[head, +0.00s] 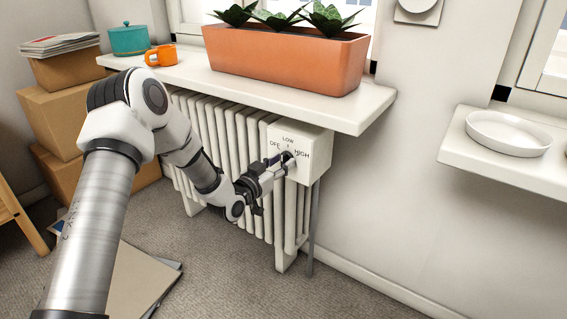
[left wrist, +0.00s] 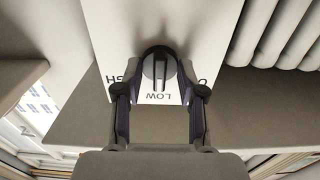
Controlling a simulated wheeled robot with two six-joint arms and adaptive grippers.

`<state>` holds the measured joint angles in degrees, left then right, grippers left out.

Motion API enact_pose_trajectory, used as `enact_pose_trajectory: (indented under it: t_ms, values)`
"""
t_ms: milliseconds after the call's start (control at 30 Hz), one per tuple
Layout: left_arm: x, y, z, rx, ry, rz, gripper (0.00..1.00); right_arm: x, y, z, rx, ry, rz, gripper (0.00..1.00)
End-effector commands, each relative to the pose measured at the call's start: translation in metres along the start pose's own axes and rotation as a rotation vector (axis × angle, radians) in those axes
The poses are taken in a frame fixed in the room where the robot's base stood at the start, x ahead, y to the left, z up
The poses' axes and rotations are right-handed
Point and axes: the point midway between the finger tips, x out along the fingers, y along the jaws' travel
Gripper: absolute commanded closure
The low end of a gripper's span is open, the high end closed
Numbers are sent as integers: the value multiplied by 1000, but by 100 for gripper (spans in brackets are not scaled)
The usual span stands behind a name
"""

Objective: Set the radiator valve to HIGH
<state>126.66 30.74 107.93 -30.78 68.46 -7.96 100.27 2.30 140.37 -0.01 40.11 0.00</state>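The radiator valve is a white box (head: 316,143) at the right end of the radiator, lettered OFF, LOW and HIGH. Its dark round knob (left wrist: 159,66) shows in the left wrist view, where the lettering is upside down. The knob's raised bar lies in line with LOW (left wrist: 160,97). My left gripper (head: 286,160) reaches the front of the box and hides most of the knob in the head view. In the left wrist view my left gripper (left wrist: 159,75) has its fingers apart, one on each side of the knob; I cannot tell whether they touch it. My right gripper is out of view.
The white radiator (head: 222,125) stands under a window sill (head: 340,110) that overhangs the valve. On the sill are an orange planter (head: 290,62), an orange mug (head: 161,56) and a teal pot (head: 128,41). Cardboard boxes (head: 50,118) stand at left. Floor right of the radiator is clear.

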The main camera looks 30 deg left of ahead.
Motion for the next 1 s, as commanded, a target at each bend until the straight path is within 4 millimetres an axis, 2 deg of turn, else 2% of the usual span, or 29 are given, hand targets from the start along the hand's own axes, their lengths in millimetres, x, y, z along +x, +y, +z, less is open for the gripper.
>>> enact_pose_trajectory:
  t_ms: [33, 133, 167, 433, 800, 1000]
  values:
    - [0, 0, 0, 0, 0, 0, 60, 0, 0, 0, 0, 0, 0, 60]
    - [0, 0, 0, 0, 0, 0, 96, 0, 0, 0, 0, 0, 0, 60]
    - [0, 0, 0, 0, 0, 0, 100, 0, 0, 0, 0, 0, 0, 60]
    - [0, 0, -1, 27, 1, 0, 100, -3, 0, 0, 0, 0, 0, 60]
    - [0, 0, -2, 379, 1, 0, 100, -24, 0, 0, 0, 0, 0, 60]
    - [0, 0, -1, 404, 3, -1, 100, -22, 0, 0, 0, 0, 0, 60]
